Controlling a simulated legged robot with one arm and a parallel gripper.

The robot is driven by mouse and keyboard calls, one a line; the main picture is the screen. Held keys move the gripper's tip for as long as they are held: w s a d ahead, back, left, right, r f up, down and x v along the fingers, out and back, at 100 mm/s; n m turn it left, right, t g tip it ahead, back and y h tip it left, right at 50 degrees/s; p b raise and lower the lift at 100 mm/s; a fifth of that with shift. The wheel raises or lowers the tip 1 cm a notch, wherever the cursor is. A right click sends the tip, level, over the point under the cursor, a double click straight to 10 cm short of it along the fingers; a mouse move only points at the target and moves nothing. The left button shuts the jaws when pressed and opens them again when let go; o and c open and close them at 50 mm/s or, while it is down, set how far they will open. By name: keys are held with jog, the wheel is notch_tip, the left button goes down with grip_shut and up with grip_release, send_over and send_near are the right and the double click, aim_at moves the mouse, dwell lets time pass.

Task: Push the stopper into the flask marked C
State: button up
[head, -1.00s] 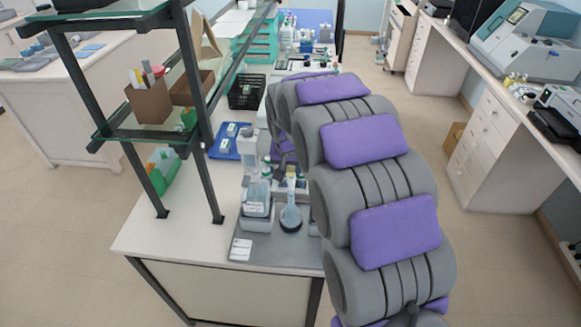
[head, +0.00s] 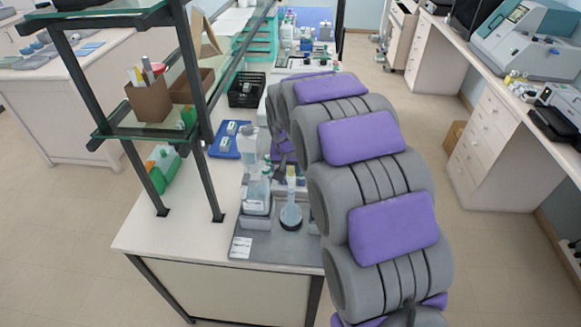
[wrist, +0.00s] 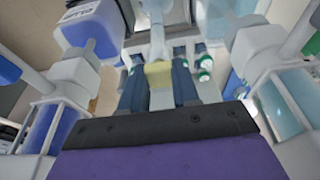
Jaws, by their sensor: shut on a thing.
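A round flask (head: 291,215) with pale blue liquid stands upright on the grey tray at the near end of the bench. A yellow piece (head: 291,182) shows at its neck in the head view. In the wrist view, the dark fingers of my gripper (wrist: 158,88) are closed on a pale yellow piece (wrist: 158,74), which looks like the stopper. Clear glass shows just beyond it. I cannot tell how deep the stopper sits in the neck. No letter C is readable. In the head view my arm hides much of the gripper.
A squeeze bottle (head: 256,192) stands left of the flask on the grey tray (head: 270,246). Bottles with blue (wrist: 62,110) and teal (wrist: 285,105) liquid flank my fingers, near green-capped vials (wrist: 204,66). A shelf post (head: 200,150) rises at left.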

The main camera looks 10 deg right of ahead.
jog(key=shift+f, duration=0.25)
dwell(0.5)
jog(key=o, duration=1.1)
jog(key=shift+o, duration=0.4)
jog(key=o, duration=0.3)
jog(key=shift+r, duration=0.1)
jog(key=shift+r+p, duration=1.1)
jog(key=shift+r, duration=1.8)
jog(key=shift+c, duration=0.3)
